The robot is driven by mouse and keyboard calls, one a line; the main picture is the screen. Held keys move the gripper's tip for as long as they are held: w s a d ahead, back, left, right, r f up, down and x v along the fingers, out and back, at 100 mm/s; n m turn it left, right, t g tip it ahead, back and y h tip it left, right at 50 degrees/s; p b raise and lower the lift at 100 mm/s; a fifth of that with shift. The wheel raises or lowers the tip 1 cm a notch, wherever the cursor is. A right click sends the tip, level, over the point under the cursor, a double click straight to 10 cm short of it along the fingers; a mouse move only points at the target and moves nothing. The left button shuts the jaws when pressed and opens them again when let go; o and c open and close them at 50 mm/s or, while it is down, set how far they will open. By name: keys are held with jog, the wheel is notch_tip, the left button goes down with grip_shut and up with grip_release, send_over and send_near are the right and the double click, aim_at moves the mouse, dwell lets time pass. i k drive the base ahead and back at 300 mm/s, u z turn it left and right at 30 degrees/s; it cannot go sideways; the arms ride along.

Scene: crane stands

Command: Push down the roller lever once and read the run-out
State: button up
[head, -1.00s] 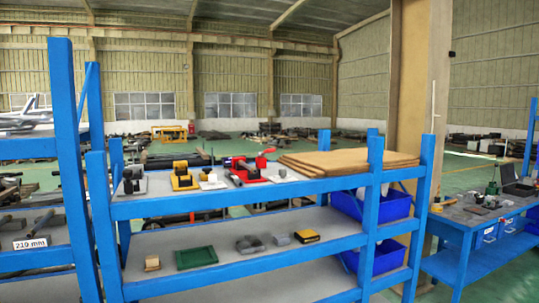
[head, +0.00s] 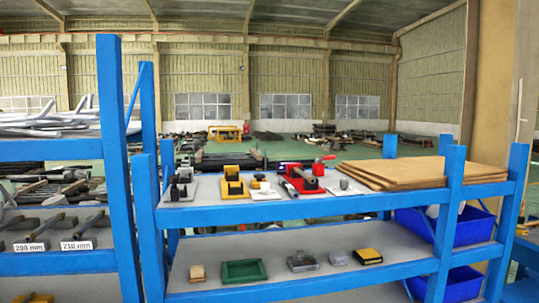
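A red device (head: 307,180) stands on the top board of the blue shelf, right of its middle. A red lever-like part (head: 323,163) sticks up at its upper right; I cannot tell for sure that it is the roller lever. A dark grey cylinder (head: 289,189) lies along its left side. A yellow device (head: 234,184) with a dark part stands further left. No dial or run-out reading can be made out at this distance. My gripper is not in view.
The blue shelf (head: 350,206) also carries a black device (head: 180,184), brown sheets (head: 400,172) and, on its lower board, a green tray (head: 244,272) and small blocks. Blue bins (head: 462,225) are at right. A taller rack (head: 112,150) with rods stands at left.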

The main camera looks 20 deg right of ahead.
aim_at(329, 157)
jog(key=u, duration=0.05)
jog(key=i, duration=0.85)
jog(key=z, duration=0.75)
jog(key=i, duration=0.6)
jog(key=z, duration=0.55)
